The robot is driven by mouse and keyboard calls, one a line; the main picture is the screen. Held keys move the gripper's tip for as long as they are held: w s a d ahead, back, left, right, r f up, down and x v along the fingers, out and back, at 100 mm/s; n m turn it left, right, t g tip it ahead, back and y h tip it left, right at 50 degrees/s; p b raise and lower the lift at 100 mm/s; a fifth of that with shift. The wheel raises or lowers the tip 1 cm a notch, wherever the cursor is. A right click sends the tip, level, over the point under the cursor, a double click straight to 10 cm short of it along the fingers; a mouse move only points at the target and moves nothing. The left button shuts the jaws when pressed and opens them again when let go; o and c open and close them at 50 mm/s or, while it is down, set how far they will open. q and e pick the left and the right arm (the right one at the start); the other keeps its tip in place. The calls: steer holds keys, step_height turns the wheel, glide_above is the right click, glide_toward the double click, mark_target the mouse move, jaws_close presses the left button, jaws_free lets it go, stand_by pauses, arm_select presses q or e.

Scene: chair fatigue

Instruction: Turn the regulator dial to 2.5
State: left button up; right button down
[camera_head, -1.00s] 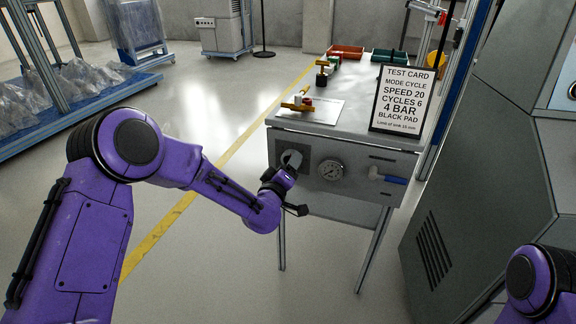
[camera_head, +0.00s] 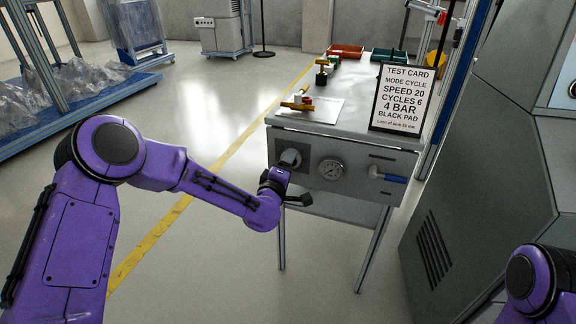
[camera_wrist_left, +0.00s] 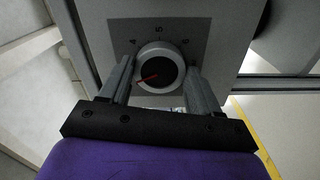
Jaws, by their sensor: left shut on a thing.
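The regulator dial (camera_wrist_left: 158,66) is a round knob with a pale rim, a dark face and a red pointer line. It sits on a dark grey plate with 4, 5 and 6 legible along its upper side in the left wrist view. The red line points left and slightly down; any number there is hidden or unreadable. In the head view the dial (camera_head: 290,157) is on the left of the cabinet front. My left gripper (camera_wrist_left: 160,76) is shut on the dial, one finger on each side. My right gripper is out of view.
A round gauge (camera_head: 331,169) is right of the dial, with a blue-handled valve (camera_head: 388,178) further right. The test card (camera_head: 401,98) stands on the cabinet top (camera_head: 345,124), reading 4 BAR. A grey machine (camera_head: 480,200) fills the right side.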

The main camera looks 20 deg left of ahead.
arm_select(q)
steer(key=shift+f, duration=0.1)
steer(key=o, duration=1.1)
steer(key=shift+c, duration=0.2)
steer(key=shift+s, duration=0.15)
steer(key=s, duration=1)
steer(key=shift+s+a, duration=0.15)
